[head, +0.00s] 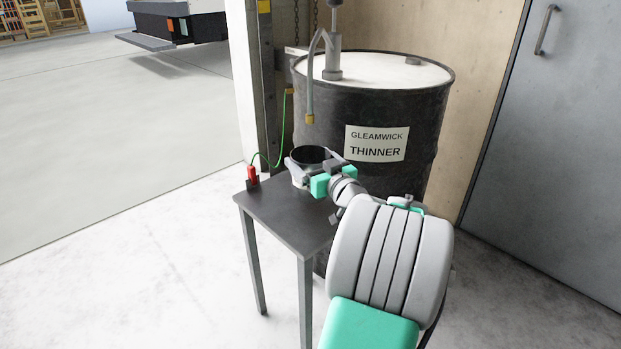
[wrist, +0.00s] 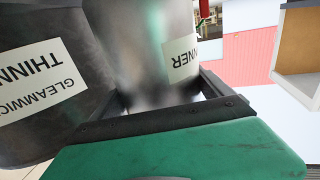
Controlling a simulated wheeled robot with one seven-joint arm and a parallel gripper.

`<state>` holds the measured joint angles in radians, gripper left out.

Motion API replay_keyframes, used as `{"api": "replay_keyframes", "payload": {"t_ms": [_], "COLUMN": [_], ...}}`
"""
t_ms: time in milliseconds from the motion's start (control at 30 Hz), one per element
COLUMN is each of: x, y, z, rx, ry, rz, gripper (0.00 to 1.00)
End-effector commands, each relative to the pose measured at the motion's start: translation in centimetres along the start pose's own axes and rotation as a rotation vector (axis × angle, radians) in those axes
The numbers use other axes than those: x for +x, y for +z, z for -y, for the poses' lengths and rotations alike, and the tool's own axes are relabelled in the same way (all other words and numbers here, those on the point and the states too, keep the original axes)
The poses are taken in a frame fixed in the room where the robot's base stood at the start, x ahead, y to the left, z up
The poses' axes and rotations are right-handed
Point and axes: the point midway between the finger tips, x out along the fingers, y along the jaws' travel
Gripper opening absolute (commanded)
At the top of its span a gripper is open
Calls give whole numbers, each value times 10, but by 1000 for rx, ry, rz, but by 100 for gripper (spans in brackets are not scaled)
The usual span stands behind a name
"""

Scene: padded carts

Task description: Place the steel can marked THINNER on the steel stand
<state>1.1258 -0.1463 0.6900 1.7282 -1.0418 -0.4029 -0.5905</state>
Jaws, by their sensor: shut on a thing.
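The steel can (head: 299,178) is open at the top with a dark inside. It is upright over the top of the dark steel stand (head: 278,217), low against it; I cannot tell whether its base touches. In the wrist view the can (wrist: 140,45) shows a white label reading "NNER", the rest cut off by its curve. My gripper (head: 313,168) is shut on the can, its fingers at either side of the body. In the wrist view the dark fingers also close around it.
A large black drum (head: 390,105) labelled GLEAMWICK THINNER stands close behind the stand, with a pump and hanging spout (head: 310,100) on top. A red clamp (head: 252,176) with a green cable grips the stand's left corner. A grey cabinet (head: 550,150) is at right. Floor at left is clear.

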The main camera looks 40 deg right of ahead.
Motion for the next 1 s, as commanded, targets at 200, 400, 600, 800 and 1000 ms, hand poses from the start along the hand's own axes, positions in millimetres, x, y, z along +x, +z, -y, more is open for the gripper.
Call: {"api": "replay_keyframes", "payload": {"t_ms": [200,400,600,800,1000], "x": [6,6,6,6,6], "y": [34,36,41,40,38], "z": [-3,-2,-2,-2,-2], "rx": [1,-2,-2,-1,-1], "ry": [0,0,0,0,0], "rz": [1,-2,-1,0,0], "gripper": [22,22,22,100,100]}}
